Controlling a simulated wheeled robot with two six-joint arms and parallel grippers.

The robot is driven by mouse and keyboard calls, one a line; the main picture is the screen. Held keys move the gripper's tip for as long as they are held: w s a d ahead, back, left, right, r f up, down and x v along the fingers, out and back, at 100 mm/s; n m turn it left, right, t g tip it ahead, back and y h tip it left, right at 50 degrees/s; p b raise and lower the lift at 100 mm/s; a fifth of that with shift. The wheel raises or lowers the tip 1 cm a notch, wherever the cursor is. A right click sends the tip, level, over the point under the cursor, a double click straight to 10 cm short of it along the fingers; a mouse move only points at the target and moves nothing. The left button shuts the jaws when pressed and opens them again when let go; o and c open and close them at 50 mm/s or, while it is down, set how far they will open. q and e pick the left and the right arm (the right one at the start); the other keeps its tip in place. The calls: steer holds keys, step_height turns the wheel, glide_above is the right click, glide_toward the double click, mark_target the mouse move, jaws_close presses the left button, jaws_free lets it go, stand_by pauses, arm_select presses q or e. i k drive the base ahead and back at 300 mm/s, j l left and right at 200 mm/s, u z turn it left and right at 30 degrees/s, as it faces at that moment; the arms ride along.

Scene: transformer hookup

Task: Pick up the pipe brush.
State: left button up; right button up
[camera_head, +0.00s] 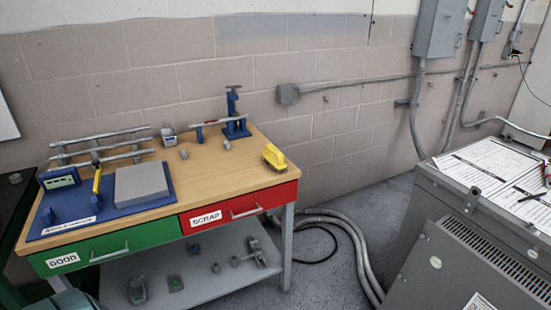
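A yellow block-shaped tool (275,156), which looks like a brush with a yellow handle, lies on the wooden bench top (215,165) near its right front corner, above the red drawer. It is too small to make out bristles, so I cannot be sure it is the pipe brush. A second, slim yellow tool (97,180) stands on the blue board at the left of the bench. Neither of my grippers can be made out in this view, and nothing touches the yellow block-shaped tool.
A blue stand (235,115) and a rack of grey pipes (105,145) stand along the back of the bench. Green (95,252) and red (240,204) drawers face front. A grey cabinet (470,245) stands at the right. Cables (345,240) cross the floor between.

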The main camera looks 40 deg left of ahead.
mark_target(271, 154)
steer(key=u, duration=1.15)
steer(key=i+j, duration=0.45)
steer(key=i+j+z, duration=0.1)
steer(key=i+j, duration=0.35)
steer(key=j, duration=0.15)
